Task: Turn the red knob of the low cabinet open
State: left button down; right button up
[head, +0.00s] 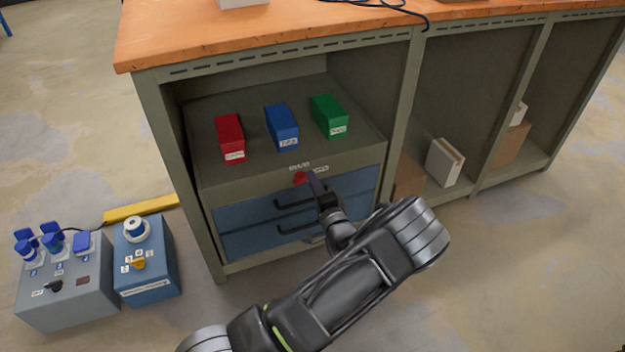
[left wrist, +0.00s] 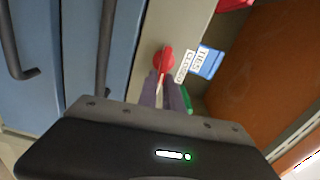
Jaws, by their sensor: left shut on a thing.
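The red knob (head: 299,178) is on the grey top strip of the low cabinet (head: 240,181), above the blue drawers. My left gripper (head: 313,180) reaches up to it from the lower right. In the left wrist view the fingers (left wrist: 166,88) are closed together on the red knob (left wrist: 163,61), around its raised grip. Labels sit beside the knob; one (left wrist: 187,66) seems to read CLOSED, but the whole text is hard to read. My right gripper does not show.
Red (head: 229,136), blue (head: 281,126) and green (head: 328,116) boxes stand on top of the cabinet, under the orange worktop (head: 200,40). Two black drawer handles lie below the knob. A grey socket box (head: 68,292) and a blue box (head: 148,262) stand on the floor at left.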

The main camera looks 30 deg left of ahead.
pick_arm(q)
jog(key=shift+f+m, duration=0.15)
jog(key=shift+m, duration=0.35)
jog(key=c, duration=1.5)
grip_release()
jog(key=p+v, duration=0.2)
jog(key=v, duration=0.5)
jog(key=shift+s+d, duration=0.2)
jog(key=shift+d, duration=0.2)
